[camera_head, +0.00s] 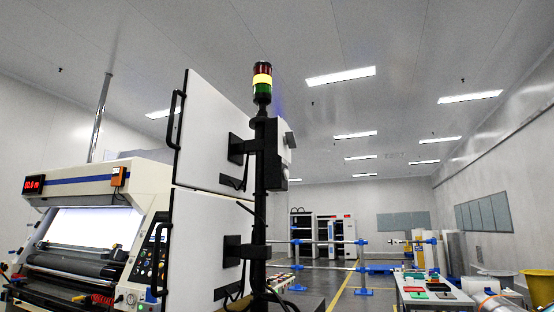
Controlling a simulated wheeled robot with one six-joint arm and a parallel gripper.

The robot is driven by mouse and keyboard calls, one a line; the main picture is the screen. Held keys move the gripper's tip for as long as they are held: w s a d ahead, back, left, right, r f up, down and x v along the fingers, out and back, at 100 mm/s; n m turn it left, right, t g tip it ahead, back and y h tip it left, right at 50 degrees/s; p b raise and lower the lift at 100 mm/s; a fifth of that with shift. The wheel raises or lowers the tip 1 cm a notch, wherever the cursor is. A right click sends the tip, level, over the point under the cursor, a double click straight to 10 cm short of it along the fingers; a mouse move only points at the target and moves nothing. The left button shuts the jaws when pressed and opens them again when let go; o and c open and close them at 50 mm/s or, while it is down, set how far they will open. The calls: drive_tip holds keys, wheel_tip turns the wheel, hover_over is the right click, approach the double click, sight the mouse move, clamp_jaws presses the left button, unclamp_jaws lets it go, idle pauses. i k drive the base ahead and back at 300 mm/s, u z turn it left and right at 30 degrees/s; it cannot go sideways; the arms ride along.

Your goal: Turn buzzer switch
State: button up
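A signal tower (262,83) with red, yellow and green sections tops a black pole (261,205) in the middle of the view; its yellow section looks lit. A dark and white box (279,150) is fixed to the pole just below it. The inspection machine (75,235) fills the left side. Its dark control panel (150,255) carries several small knobs and buttons. I cannot tell which of these is the buzzer switch. An orange box (119,176) sits on the machine's upper right. I cannot make out my gripper in this view.
Two white panels with black handles, an upper (212,135) and a lower (205,250), stand between the control panel and the pole. A table (408,296) with coloured items is at right. A yellow bin (539,287) stands at far right. Floor shows near the yellow line (345,285).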

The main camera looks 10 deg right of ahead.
sight(289, 140)
drive_tip(key=z, duration=0.45)
drive_tip(key=k, duration=0.55)
drive_tip(key=z, duration=0.8)
drive_tip(key=i, duration=1.55)
drive_tip(key=u, duration=0.55)
